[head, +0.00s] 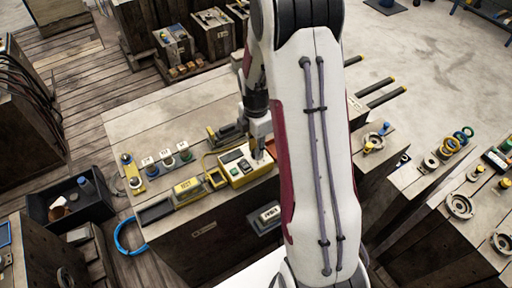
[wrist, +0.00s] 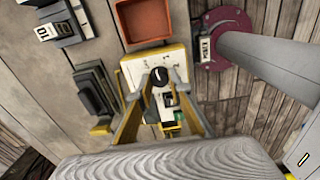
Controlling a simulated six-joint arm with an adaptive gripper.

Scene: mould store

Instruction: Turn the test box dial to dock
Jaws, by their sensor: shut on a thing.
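The test box (head: 236,176) is yellow with a pale top panel and stands near the front edge of the bench. It also shows in the wrist view (wrist: 131,70), with its black dial (wrist: 159,74) on the panel. My gripper (head: 258,155) reaches down onto the right part of the box. In the wrist view my gripper (wrist: 160,82) has one finger on each side of the dial and is shut on it. The dial's pointer setting and markings are too small to read. In the head view the fingertips hide the dial.
A yellow case (head: 187,190) stands to the left of the box, near the bench's front edge. Several small tagged parts (head: 167,158) stand behind it. In the wrist view a reddish square tray (wrist: 122,22) lies beyond the box. The back left of the bench (head: 150,118) is clear.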

